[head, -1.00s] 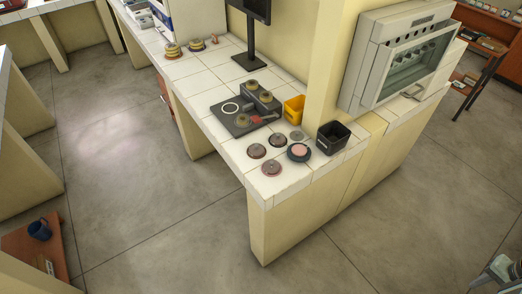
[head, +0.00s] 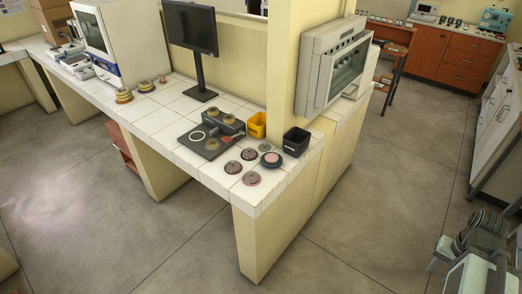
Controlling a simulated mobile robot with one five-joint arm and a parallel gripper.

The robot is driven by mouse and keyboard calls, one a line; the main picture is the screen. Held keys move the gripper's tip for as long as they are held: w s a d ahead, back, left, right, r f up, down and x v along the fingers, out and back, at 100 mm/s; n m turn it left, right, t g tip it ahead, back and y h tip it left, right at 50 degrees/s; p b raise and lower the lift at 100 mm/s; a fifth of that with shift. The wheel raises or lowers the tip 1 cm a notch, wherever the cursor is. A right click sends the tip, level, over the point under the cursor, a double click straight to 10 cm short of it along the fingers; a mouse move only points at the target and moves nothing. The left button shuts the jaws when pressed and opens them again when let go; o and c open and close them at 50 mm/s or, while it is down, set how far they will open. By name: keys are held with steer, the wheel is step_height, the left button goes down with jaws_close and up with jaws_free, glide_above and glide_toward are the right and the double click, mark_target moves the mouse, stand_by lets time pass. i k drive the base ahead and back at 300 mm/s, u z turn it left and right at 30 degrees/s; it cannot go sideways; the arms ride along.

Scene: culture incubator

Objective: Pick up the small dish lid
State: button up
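Several small round dishes or lids lie on the white tiled bench near its front corner. A small grey disc (head: 265,147) lies behind a dark disc with a pink middle (head: 271,159). Reddish-brown discs lie to their left and front, one at the back (head: 249,154), one at the left (head: 233,167) and one nearest the edge (head: 251,179). They are too small to tell which is the small dish lid. My gripper is not in view.
Grey-teal equipment (head: 475,255) stands lower right. Floor before the bench is clear.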

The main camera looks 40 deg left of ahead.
mark_target(263, 147)
steer(key=u, duration=1.6)
steer(key=i, duration=0.5)
steer(key=z, duration=0.05)
steer(key=k, duration=0.5)
steer(key=u, duration=1.8)
steer(key=i, duration=1.35)
steer(key=z, duration=0.15)
